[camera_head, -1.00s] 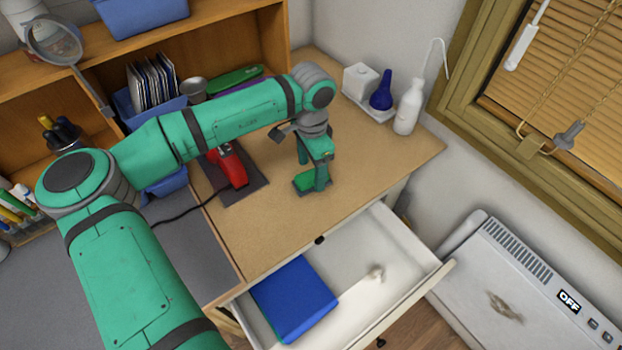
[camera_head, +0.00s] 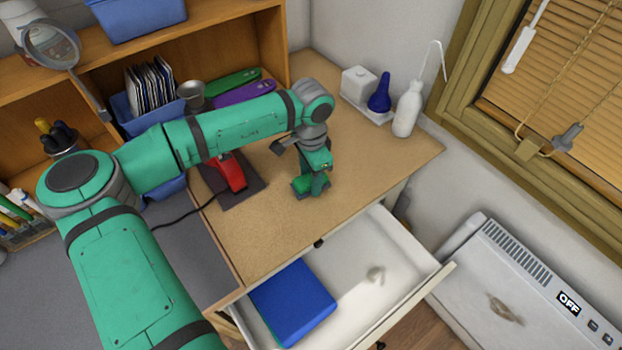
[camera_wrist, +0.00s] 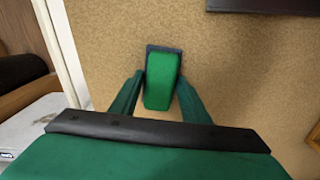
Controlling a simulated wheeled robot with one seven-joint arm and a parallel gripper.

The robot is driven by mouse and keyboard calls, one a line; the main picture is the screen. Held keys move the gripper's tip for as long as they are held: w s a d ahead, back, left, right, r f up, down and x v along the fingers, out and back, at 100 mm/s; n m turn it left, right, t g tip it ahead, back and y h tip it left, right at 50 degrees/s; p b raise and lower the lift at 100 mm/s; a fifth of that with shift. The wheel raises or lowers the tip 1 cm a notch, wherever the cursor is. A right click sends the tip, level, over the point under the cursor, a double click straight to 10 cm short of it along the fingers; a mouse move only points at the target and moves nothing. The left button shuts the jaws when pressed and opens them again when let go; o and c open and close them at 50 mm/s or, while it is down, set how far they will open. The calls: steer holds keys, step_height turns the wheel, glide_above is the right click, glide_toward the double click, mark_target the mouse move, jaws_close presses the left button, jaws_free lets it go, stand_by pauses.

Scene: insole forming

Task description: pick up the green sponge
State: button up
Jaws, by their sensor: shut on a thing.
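The green sponge (camera_wrist: 161,82) shows in the wrist view as a bright green block with a dark layer at its far end. My gripper (camera_wrist: 155,95) is shut on it, with one finger on each side. In the head view my gripper (camera_head: 311,188) points down over the tan desk top (camera_head: 362,170), and the sponge (camera_head: 302,184) shows only partly between the fingers. I cannot tell whether the sponge touches the desk.
A red tool (camera_head: 232,172) lies on a dark mat left of my gripper. A white bottle (camera_head: 407,112) and a blue bulb (camera_head: 380,93) stand at the back right. The open drawer (camera_head: 412,262) in front holds a blue folded item (camera_head: 292,302). The desk right of my gripper is clear.

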mark_target(310, 178)
steer(key=shift+r, duration=0.4)
step_height(310, 178, up, 2)
steer(key=shift+s+a+r, duration=0.1)
steer(key=shift+r, duration=0.1)
steer(key=s+d+r, duration=0.1)
steer(key=s+r, duration=0.8)
steer(key=s, duration=0.4)
steer(key=shift+s+d+r, duration=0.25)
steer(key=shift+s+r, duration=0.15)
steer(key=shift+d, duration=0.1)
steer(key=shift+o, duration=0.9)
steer(key=shift+c, duration=0.5)
